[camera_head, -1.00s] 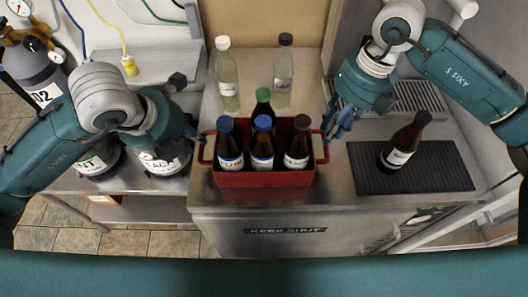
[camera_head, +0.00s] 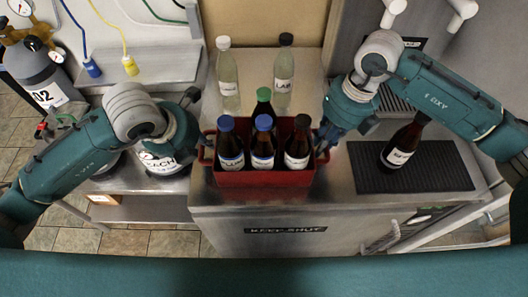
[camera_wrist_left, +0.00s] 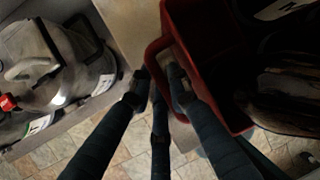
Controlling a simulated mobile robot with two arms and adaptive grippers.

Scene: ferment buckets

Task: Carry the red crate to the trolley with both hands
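The red crate (camera_head: 265,179) stands on the steel counter and holds several dark bottles with blue, green and brown caps. It has a loop handle at each end. My left gripper (camera_head: 203,150) is at the crate's left handle. In the left wrist view its fingers (camera_wrist_left: 158,85) are spread apart at the red handle (camera_wrist_left: 153,48), one finger outside and one by the loop's inside; firm contact cannot be seen. My right gripper (camera_head: 325,138) is at the crate's right handle, pointing down; its grip is unclear. I cannot identify a trolley.
Two clear bottles, one white-capped (camera_head: 227,80) and one black-capped (camera_head: 284,75), stand behind the crate. A dark bottle (camera_head: 402,145) stands on a black mat (camera_head: 445,165) to the right. A labelled metal vessel (camera_head: 160,163) stands left, beneath my left arm.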

